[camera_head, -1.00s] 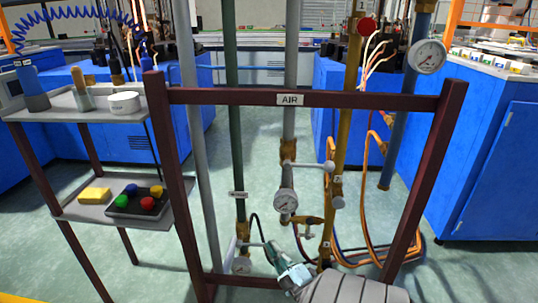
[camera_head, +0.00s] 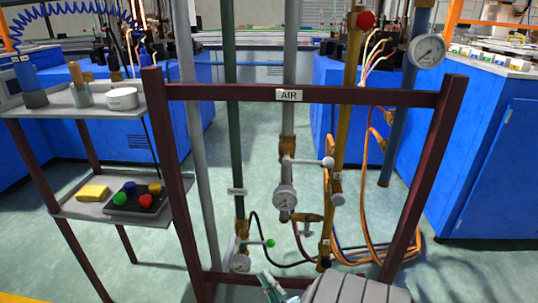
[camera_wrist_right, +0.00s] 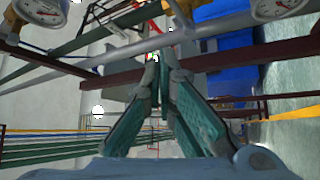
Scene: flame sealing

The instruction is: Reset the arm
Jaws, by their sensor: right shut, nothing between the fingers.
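My right gripper (camera_head: 272,287) is at the bottom of the head view, low in front of the pipe frame, partly cut off by the lower edge. In the right wrist view its green-padded fingers (camera_wrist_right: 156,62) meet at the tips with nothing between them. The grey segmented right arm shows beside it. The dark red pipe frame (camera_head: 370,97) with the AIR label stands ahead, with valves and gauges behind its top bar. A valve with a green-tipped lever (camera_head: 270,243) is above the gripper, apart from it. My left gripper is not in view.
A two-tier shelf (camera_head: 62,102) at left holds a bottle, a white round container (camera_head: 122,98), a yellow block (camera_head: 92,193) and a tray with coloured knobs. Gauges (camera_head: 285,198) and (camera_head: 428,50) hang on pipes. Blue cabinets (camera_head: 470,160) stand behind; open floor lies between.

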